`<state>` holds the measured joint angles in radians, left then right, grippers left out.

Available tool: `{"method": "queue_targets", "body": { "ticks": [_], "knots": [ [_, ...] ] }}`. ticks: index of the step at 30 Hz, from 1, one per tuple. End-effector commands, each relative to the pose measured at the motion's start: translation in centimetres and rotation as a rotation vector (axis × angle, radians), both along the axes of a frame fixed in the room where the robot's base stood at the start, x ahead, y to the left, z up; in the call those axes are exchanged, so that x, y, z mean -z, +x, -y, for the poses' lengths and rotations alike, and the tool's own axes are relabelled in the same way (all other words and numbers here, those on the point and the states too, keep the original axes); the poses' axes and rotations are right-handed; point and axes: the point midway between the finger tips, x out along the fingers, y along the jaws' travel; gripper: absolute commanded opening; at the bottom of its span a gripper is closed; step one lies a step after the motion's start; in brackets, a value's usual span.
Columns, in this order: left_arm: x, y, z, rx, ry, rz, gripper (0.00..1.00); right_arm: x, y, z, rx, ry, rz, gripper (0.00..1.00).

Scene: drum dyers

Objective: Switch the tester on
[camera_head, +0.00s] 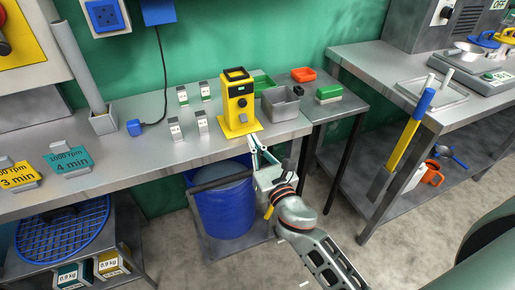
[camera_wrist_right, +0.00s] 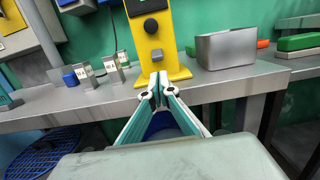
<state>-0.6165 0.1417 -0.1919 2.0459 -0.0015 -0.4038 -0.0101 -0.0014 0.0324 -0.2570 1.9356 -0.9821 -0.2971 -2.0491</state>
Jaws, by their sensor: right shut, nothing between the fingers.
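The yellow tester (camera_head: 238,104) stands upright on the grey bench near its front edge, with a dark knob on its front and a small display above it. It also shows in the right wrist view (camera_wrist_right: 162,50), where its top is cut off. My right gripper (camera_head: 256,145) is just in front of the tester's foot at the bench edge. In the right wrist view my right gripper (camera_wrist_right: 158,82) has its fingertips together, with nothing between them, in front of the tester's base. I cannot tell whether they touch it. My left gripper is not in view.
A grey metal bin (camera_head: 281,104) stands right of the tester. Several small white card stands (camera_head: 176,129) are to its left. A blue drum (camera_head: 224,203) sits under the bench. A second bench (camera_head: 442,113) stands at the right, with a yellow-and-blue-handled tool (camera_head: 405,137) leaning on it.

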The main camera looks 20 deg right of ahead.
Motion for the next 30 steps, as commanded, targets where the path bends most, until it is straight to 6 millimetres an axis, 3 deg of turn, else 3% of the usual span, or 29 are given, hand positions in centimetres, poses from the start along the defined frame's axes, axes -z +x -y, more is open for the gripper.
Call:
{"method": "queue_targets", "body": {
  "ticks": [3,10,24,30],
  "knots": [
    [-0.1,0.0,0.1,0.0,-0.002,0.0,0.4,-0.3,2.2,-0.1,0.001,0.001,0.002,0.0],
    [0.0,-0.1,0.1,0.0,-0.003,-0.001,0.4,-0.4,4.7,-0.2,0.0,0.0,0.0,0.0],
    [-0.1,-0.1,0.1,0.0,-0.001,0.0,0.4,-0.5,5.3,-0.2,0.0,0.0,-0.001,0.0],
    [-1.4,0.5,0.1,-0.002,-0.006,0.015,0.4,-1.1,5.4,-0.1,0.0,-0.001,-0.012,0.0]
  ]
}}
